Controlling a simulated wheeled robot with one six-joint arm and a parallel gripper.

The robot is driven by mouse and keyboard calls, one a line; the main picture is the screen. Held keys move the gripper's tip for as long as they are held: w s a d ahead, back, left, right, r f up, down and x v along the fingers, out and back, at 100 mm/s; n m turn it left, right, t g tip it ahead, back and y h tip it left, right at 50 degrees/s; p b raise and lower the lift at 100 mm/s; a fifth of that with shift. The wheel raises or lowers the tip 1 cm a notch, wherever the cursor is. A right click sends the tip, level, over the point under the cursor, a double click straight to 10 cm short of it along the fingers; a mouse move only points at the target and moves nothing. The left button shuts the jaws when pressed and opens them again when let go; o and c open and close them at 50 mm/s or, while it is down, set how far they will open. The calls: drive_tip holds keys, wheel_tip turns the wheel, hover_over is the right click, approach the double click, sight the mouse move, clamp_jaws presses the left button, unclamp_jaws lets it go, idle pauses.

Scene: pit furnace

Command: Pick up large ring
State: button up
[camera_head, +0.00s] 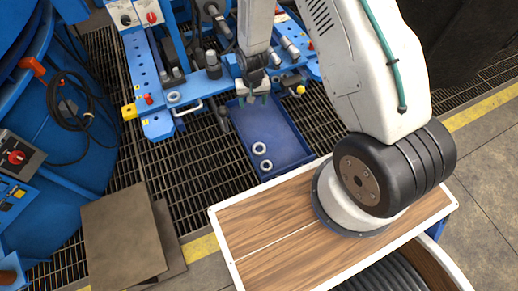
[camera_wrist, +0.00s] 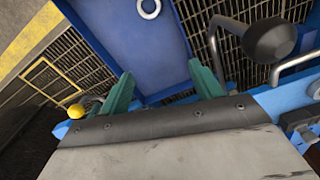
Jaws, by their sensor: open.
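Two pale metal rings lie in the blue tray, one ring (camera_head: 259,148) just above the other ring (camera_head: 266,165) in the head view. They look close in size, so I cannot tell which is the large ring. A ring (camera_wrist: 149,9) shows at the top edge of the wrist view, on the tray floor. My gripper (camera_head: 258,99) is over the far end of the tray, apart from both rings. In the wrist view its teal fingers (camera_wrist: 163,82) are spread wide with nothing between them.
The blue tray (camera_head: 285,139) stands on dark floor grating. A blue frame (camera_head: 158,122) with tools and another ring (camera_head: 174,97) is beyond it. A black-knobbed handle (camera_wrist: 270,40) is close at right in the wrist view. Flat plates (camera_head: 122,238) lie at lower left.

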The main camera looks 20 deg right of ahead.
approach(259, 150)
drive_tip(key=shift+m, duration=0.4)
wheel_tip(259, 150, down, 7)
drive_tip(key=shift+w+r, duration=0.1)
drive_tip(key=shift+w, duration=0.05)
drive_tip(key=c, duration=0.9)
